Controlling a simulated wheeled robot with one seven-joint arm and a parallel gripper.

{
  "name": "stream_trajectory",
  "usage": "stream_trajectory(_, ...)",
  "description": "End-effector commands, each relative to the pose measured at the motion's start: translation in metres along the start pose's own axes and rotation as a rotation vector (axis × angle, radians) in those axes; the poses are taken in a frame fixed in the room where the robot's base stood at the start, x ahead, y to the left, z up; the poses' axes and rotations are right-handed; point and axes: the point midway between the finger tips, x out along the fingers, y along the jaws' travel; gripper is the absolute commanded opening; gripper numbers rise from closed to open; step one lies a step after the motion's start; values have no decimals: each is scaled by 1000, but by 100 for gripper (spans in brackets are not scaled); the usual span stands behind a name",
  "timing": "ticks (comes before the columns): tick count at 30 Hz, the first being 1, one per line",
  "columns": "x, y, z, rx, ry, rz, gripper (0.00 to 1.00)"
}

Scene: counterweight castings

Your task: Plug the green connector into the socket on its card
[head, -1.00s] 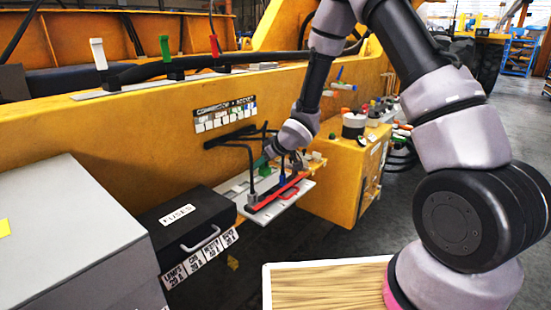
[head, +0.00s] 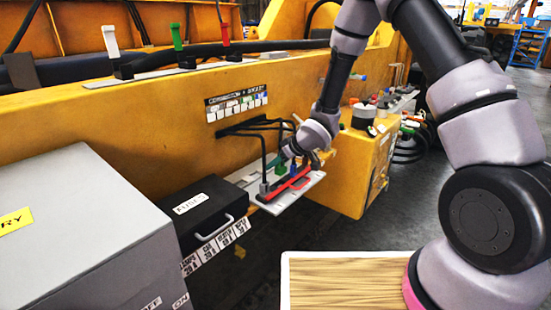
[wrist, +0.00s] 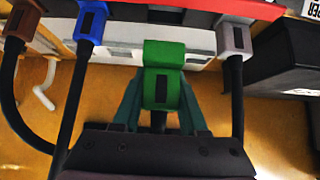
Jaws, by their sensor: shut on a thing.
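The green connector (wrist: 163,58) is between the two teal fingers of my gripper (wrist: 160,100) in the wrist view, its cable running back between them. Its front end is close to the red bar and the pale strip behind it; I cannot tell whether it touches. In the head view my gripper (head: 285,160) is low over the shelf, and the green connector (head: 281,168) shows as a small patch beside it. The socket and its card cannot be made out. A colour-coded connector-to-socket chart (head: 237,103) is on the yellow wall above.
Blue (wrist: 91,20) and brown (wrist: 22,18) connectors stand left of the green one, a grey one (wrist: 234,38) right, all cabled. A red bar (head: 293,184) lies along the pale shelf (head: 300,198). A black fuse box (head: 205,218) and a grey box (head: 95,225) are to the left.

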Motion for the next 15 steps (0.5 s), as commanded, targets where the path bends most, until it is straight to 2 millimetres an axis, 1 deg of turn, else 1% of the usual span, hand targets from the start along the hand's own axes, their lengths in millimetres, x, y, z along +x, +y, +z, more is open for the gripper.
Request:
stream_trajectory(3,9,0,9,1,-2,0,0)
stream_trajectory(7,16,0,15,1,-1,0,0)
stream_trajectory(15,22,0,22,0,1,1,0)
